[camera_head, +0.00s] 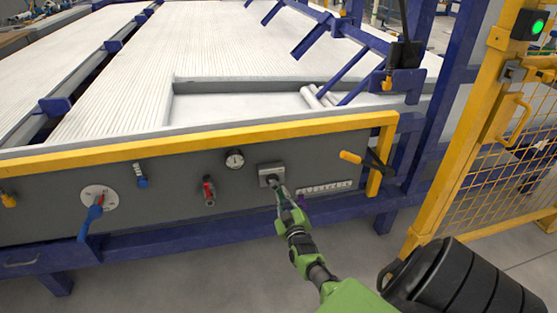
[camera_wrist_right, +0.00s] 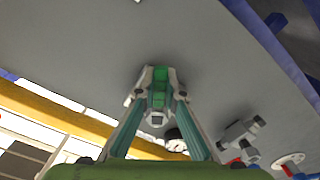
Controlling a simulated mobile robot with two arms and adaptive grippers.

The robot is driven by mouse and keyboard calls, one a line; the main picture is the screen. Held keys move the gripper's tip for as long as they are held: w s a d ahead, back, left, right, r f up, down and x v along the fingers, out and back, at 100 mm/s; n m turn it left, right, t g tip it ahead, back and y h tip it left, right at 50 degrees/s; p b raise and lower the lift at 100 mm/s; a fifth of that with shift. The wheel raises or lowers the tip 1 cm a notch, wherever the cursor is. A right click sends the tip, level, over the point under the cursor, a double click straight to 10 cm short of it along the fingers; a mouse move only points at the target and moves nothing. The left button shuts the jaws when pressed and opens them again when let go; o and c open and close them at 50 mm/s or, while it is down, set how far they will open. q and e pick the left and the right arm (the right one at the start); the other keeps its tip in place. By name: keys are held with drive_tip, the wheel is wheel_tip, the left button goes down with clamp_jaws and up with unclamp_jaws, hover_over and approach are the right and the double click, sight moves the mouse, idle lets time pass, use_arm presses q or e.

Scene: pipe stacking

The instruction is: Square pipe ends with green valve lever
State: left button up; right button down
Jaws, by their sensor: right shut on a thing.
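My right gripper (camera_head: 279,189) reaches up to the dark front panel of the pipe table, at a square grey plate (camera_head: 269,170). In the right wrist view my right gripper (camera_wrist_right: 157,98) is shut on the green valve lever (camera_wrist_right: 160,76), which stands between its two fingertips. In the head view the gripper mostly hides the lever. Many long white pipes (camera_head: 210,60) lie side by side on the table behind the panel. A few loose pipes (camera_head: 316,97) lie near the right end. My left gripper is not in view.
Left of the grey plate are a round gauge (camera_head: 235,159), a red-handled valve (camera_head: 209,191) and a blue lever (camera_head: 93,214). A yellow handle (camera_head: 350,157) is to the right. A yellow mesh gate (camera_head: 500,150) stands at the far right.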

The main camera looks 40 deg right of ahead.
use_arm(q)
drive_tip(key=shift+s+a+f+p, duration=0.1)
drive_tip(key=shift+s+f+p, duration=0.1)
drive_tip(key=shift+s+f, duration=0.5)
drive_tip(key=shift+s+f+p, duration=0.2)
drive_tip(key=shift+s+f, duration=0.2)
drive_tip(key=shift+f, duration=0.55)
use_arm(e)
drive_tip(key=shift+s+d+r+n, duration=0.1)
drive_tip(key=shift+d+r+n, duration=0.1)
drive_tip(key=shift+n, duration=0.4)
drive_tip(key=shift+s+d+r+n, duration=0.1)
drive_tip(key=shift+d+n, duration=0.05)
drive_tip(key=shift+n, duration=0.45)
drive_tip(key=c, duration=2.1)
unclamp_jaws()
drive_tip(key=shift+s+a, duration=0.1)
drive_tip(key=shift+s, duration=0.05)
drive_tip(key=v, duration=1.1)
drive_tip(key=shift+s+a, duration=0.25)
drive_tip(key=shift+s, duration=0.05)
drive_tip(key=shift+f, duration=0.1)
